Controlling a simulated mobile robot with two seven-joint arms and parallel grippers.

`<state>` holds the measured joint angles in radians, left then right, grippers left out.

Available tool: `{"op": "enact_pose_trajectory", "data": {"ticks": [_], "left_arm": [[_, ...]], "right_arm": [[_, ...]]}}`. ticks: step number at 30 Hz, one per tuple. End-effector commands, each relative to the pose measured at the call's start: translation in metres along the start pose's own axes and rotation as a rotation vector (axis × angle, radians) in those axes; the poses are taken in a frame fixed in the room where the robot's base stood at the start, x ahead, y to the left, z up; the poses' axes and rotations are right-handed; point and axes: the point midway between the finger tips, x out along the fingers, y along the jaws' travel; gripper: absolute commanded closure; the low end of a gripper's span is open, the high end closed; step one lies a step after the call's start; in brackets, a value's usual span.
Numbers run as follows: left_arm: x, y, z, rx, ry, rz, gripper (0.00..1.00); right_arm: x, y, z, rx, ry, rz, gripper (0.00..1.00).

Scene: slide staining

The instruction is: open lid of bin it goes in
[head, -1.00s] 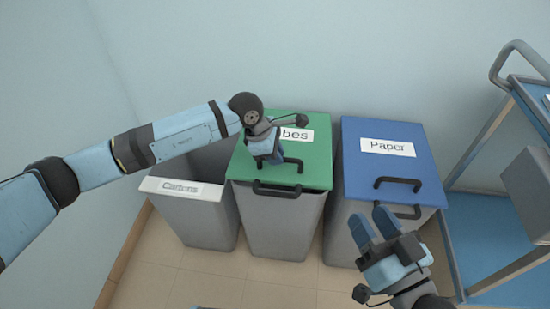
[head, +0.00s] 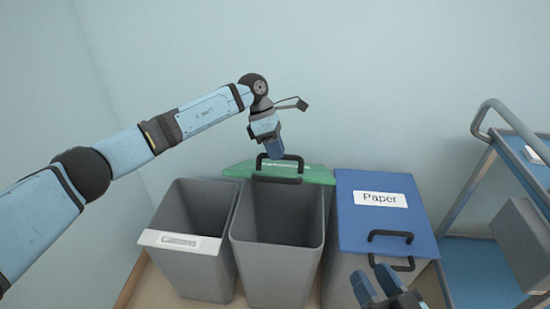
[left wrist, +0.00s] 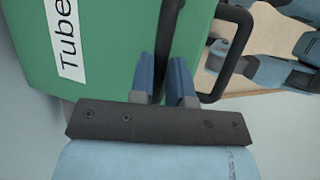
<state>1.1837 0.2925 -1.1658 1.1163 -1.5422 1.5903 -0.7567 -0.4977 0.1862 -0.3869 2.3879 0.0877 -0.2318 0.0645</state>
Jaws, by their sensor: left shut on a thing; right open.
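The green lid (head: 312,174) of the middle bin (head: 275,252) is raised at the back, and the bin's inside shows. In the left wrist view the lid (left wrist: 105,45) fills the upper left with its "Tubes" label (left wrist: 67,40). My left gripper (head: 274,155) is shut on the lid's black handle (head: 297,158); the handle bar also shows between the fingers in the left wrist view (left wrist: 168,45). My right gripper (head: 376,284) is open and empty at the bottom, in front of the Paper bin.
The left bin, labelled Cartons (head: 178,242), stands open without a lid in sight. The Paper bin has its blue lid (head: 355,225) closed. A blue trolley (head: 475,262) stands at the right. A wall is close behind the bins.

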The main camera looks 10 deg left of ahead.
Motion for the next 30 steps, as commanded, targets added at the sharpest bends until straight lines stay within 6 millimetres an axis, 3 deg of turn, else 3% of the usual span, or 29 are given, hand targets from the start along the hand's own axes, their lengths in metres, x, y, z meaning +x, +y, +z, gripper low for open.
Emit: {"op": "enact_pose_trajectory", "data": {"ticks": [11, 16, 17, 23, 26, 30], "left_arm": [[0.000, 0.002, -0.002, -0.004, 0.000, 0.005, 1.00], [0.000, 0.003, -0.002, -0.004, 0.001, 0.005, 1.00], [0.000, 0.003, -0.002, -0.004, 0.001, 0.005, 1.00], [0.001, 0.003, -0.002, -0.004, 0.001, 0.005, 1.00], [0.001, 0.003, -0.002, -0.005, 0.001, 0.005, 1.00], [0.001, 0.003, -0.002, -0.005, 0.002, 0.005, 1.00]], "right_arm": [[0.000, 0.000, 0.000, -0.001, 0.001, -0.001, 0.60], [0.007, 0.001, 0.000, -0.055, 0.024, -0.012, 0.99], [0.011, 0.002, 0.000, -0.087, 0.035, -0.016, 1.00], [0.055, 0.020, 0.000, -0.474, 0.178, -0.053, 1.00], [0.086, 0.037, 0.003, -0.783, 0.296, -0.044, 1.00], [0.121, 0.057, 0.028, -1.295, 0.493, 0.005, 1.00]]}}
